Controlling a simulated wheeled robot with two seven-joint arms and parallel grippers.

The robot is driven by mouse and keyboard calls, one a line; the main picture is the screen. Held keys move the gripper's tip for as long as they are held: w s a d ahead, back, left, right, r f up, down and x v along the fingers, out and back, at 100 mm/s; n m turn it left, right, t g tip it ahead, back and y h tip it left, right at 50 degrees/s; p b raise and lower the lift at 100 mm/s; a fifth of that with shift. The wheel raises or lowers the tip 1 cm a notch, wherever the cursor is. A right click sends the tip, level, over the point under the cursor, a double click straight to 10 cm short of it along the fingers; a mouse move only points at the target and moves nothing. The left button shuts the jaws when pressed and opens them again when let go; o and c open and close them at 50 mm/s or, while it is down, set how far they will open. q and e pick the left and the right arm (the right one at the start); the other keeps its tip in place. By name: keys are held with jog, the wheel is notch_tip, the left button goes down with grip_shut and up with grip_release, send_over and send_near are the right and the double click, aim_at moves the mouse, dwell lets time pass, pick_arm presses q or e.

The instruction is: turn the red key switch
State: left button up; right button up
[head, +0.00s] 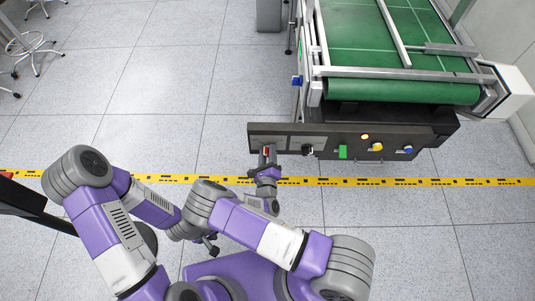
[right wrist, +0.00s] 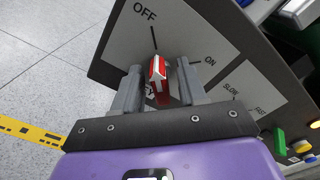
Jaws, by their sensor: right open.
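The red key switch (right wrist: 158,75) has a white arrow on its face and sits on a light plate of the control panel (head: 323,142). In the right wrist view its arrow points up, toward the line under OFF; the ON mark is to its right. My right gripper (right wrist: 159,88) is open, with one finger on each side of the key and visible gaps between. In the head view the right gripper (head: 266,158) reaches the panel's left part and mostly hides the key. My left gripper (head: 210,245) is low and away from the panel; its jaws are too small to read.
The panel also has a black knob (head: 307,150), a green button (head: 343,152), a yellow button (head: 377,147) and a blue button (head: 408,149). A green conveyor (head: 400,92) stands behind it. A yellow floor stripe (head: 450,182) runs across.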

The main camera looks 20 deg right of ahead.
jog(key=shift+w, duration=0.1)
grip_shut()
